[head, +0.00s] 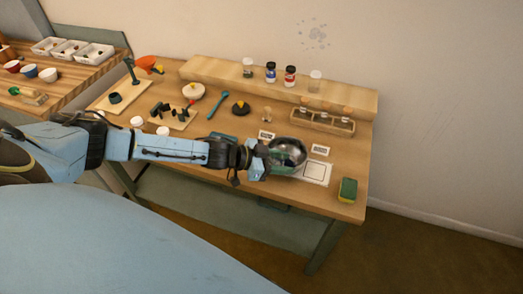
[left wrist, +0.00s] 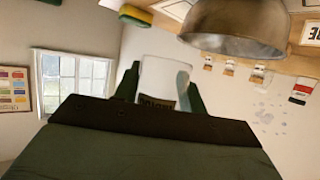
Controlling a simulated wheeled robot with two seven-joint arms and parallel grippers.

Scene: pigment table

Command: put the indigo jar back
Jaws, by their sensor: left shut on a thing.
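My left gripper (head: 262,163) reaches over the front of the table, just beside a shiny metal bowl. In the left wrist view the left gripper (left wrist: 160,88) is shut on a pale, clear-looking jar (left wrist: 166,75). A dark label with lettering is on the jar, too small and turned to read surely. In the head view this jar is hidden or not distinct behind the gripper and bowl. On the back shelf stand a jar with a blue label (head: 270,72), a jar with a red label (head: 290,76) and two pale jars (head: 248,68) (head: 315,81). My right gripper is not in view.
The metal bowl (head: 290,150) is close to my left gripper; it also shows in the left wrist view (left wrist: 235,28). A wooden rack of small bottles (head: 322,122) stands behind. A white card (head: 316,172) and sponge (head: 347,189) lie at right. The raised shelf (head: 215,70) spans the back.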

